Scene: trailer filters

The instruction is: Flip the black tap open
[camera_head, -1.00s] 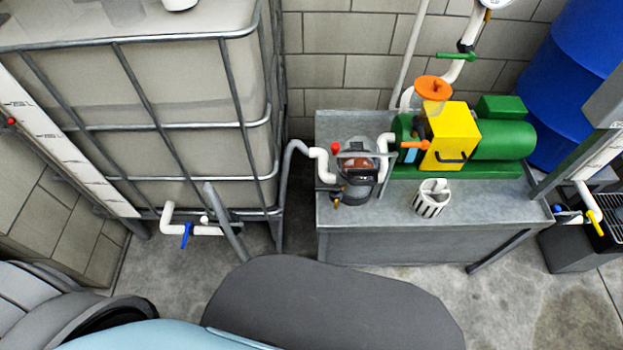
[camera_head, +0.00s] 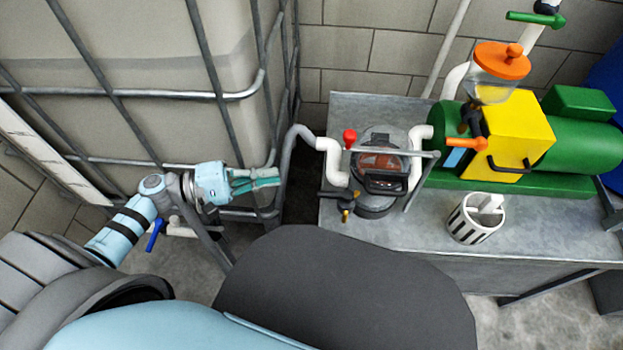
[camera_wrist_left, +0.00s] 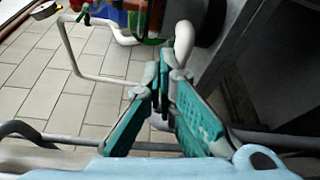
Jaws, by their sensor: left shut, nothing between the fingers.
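On the metal bench, a round dark filter housing (camera_head: 375,190) stands between white pipes. A small black lever-like part (camera_head: 333,195) sticks out at its lower left, above a brass fitting; it looks like the black tap, but it is too small to tell how it is turned. My left gripper (camera_head: 272,178) is left of the bench, in front of the caged tank, with its fingers pointing right toward the filter. It is apart from the black part. In the left wrist view, its teal fingers (camera_wrist_left: 166,70) meet at the tips and hold nothing. My right gripper is not in view.
The bench (camera_head: 345,118) also carries a green and yellow pump (camera_head: 520,135) and a white slotted cup (camera_head: 475,220). The caged tank (camera_head: 165,60) stands at left, with a blue-handled valve (camera_head: 155,235) low on it. A bent grey pipe (camera_head: 298,132) rises between tank and filter.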

